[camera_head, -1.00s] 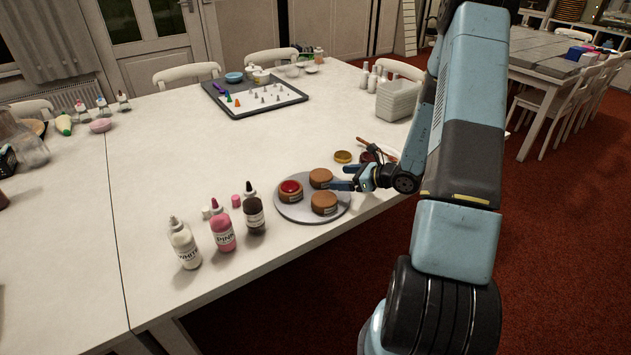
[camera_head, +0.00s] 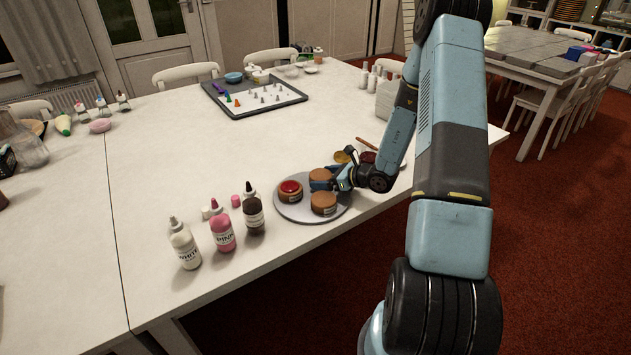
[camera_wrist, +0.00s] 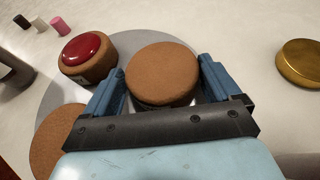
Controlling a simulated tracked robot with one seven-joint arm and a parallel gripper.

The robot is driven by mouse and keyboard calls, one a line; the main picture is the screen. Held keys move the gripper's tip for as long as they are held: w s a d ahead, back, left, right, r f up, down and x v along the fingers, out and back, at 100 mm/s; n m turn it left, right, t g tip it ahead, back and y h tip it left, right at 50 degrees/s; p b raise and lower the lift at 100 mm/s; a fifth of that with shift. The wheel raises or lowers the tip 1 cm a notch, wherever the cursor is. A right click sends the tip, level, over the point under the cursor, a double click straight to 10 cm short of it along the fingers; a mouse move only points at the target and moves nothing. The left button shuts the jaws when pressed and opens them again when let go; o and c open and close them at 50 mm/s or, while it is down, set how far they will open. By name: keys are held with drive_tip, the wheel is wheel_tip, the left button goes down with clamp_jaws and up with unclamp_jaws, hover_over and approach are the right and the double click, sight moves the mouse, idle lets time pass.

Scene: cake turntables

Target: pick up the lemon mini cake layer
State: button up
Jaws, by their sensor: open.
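A round brown mini cake layer (camera_head: 320,174) sits at the back of the grey turntable (camera_head: 290,213). In the wrist view this cake layer (camera_wrist: 162,70) is between the two blue fingers of my open gripper (camera_wrist: 161,84); small gaps seem to remain at its sides. In the head view my gripper (camera_head: 330,184) is at the cake's right side and hides part of it. A second brown cake layer (camera_head: 323,205) stands at the front of the turntable, and a red-topped one (camera_head: 289,192) at its left. I cannot read any flavour label, so which is lemon is unclear.
Pink (camera_head: 222,229), white (camera_head: 184,246) and dark (camera_head: 253,211) bottles stand left of the turntable. A gold round lid or tin (camera_wrist: 302,62) lies to the right in the wrist view. A tray of small nozzles (camera_head: 254,95) is further back. The table's middle is clear.

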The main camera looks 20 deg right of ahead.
drive_tip(key=c, duration=0.7)
